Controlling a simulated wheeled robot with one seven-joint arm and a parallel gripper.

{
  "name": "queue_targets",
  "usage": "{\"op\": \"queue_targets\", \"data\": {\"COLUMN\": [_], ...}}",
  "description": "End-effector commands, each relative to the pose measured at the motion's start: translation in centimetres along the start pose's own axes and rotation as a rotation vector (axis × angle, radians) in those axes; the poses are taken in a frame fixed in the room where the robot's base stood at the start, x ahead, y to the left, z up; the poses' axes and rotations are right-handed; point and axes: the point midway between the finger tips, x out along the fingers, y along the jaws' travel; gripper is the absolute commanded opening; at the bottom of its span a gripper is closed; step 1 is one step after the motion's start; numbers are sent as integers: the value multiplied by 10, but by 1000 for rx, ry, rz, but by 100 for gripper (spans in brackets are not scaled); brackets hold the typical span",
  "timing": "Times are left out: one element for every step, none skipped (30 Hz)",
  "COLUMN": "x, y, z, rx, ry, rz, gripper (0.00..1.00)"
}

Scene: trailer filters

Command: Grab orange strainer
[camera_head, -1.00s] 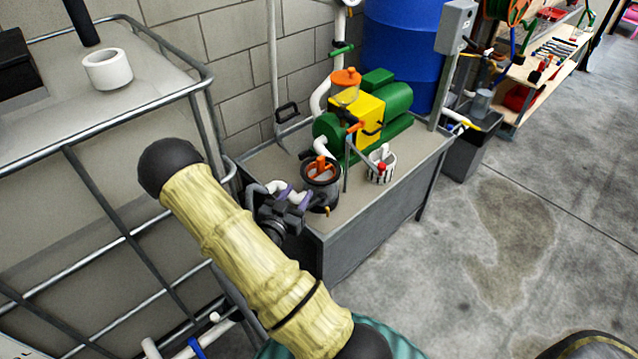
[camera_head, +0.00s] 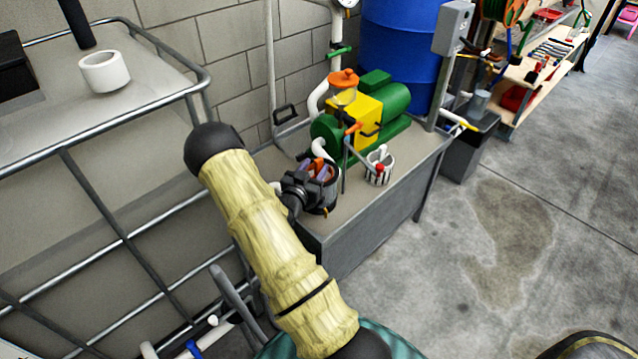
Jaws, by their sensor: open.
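The orange strainer (camera_head: 329,173) shows as a small orange piece inside a dark round pot (camera_head: 326,197) on the grey bench. My gripper (camera_head: 313,170), black with purple finger pads, is over the pot's mouth with its fingers apart. The fingers are close around the orange piece or just beside it; I cannot tell whether they touch it. My gripper and wrist hide the left part of the pot and much of the strainer.
A green and yellow pump (camera_head: 365,117) with an orange cap stands behind the pot. A striped white cup (camera_head: 379,167) stands to the right on the bench (camera_head: 368,205). A caged tank (camera_head: 90,160) fills the left, with a white ring (camera_head: 105,72) on top.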

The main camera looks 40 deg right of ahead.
Motion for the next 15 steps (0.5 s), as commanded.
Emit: {"op": "queue_targets", "data": {"x": [0,0,0,0,0,0,0,1,2,4,7,12,16,21,27], "y": [0,0,0,0,0,0,0,0,0,0,0,0,0,0,1], "z": [0,0,0,0,0,0,0,0,0,0,-1,-1,-1,-2,-2], "rx": [0,0,0,0,0,0,0,0,0,1,1,1,1,2,2], "ry": [0,0,0,0,0,0,0,0,0,1,1,1,1,1,2], "rz": [0,0,0,0,0,0,0,0,0,1,1,1,1,1,2], "gripper": [44,44,44,44,44,44,44,44,44,44,44,44,44,44,44]}}
